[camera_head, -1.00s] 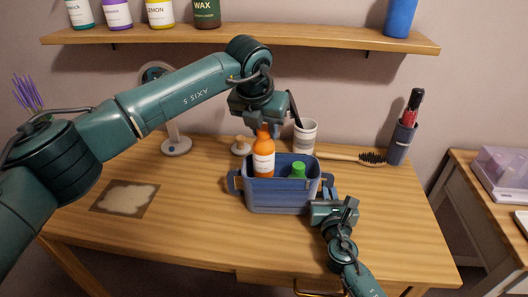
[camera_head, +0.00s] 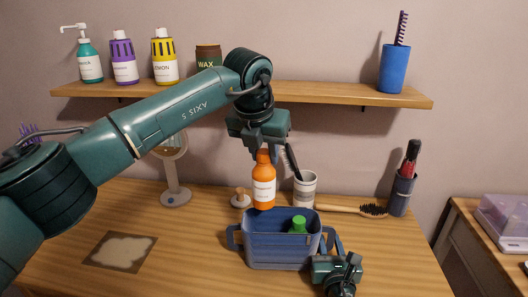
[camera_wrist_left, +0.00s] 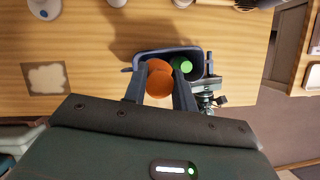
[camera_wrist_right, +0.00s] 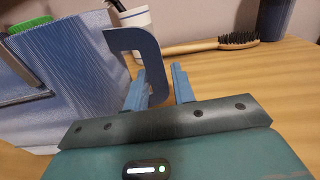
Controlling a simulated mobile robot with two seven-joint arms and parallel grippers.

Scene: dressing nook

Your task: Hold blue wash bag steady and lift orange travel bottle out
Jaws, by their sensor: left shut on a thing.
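The orange travel bottle (camera_head: 264,184) has a white label and hangs upright, its base near the back rim of the bag in the head view. My left gripper (camera_head: 264,150) is shut on its top from above. The left wrist view shows the orange bottle (camera_wrist_left: 159,84) between the fingers. The blue wash bag (camera_head: 280,252) stands open on the table with a green-capped item (camera_head: 298,225) inside. My right gripper (camera_wrist_right: 158,88) is at the bag's right handle (camera_wrist_right: 126,40). Its fingers are apart, with a side of the handle between them.
A striped cup (camera_head: 305,190), a wooden hairbrush (camera_head: 345,209) and a dark holder (camera_head: 400,195) stand or lie behind the bag. A round mirror (camera_head: 174,175) is at the left. A shelf (camera_head: 300,94) with bottles runs above.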

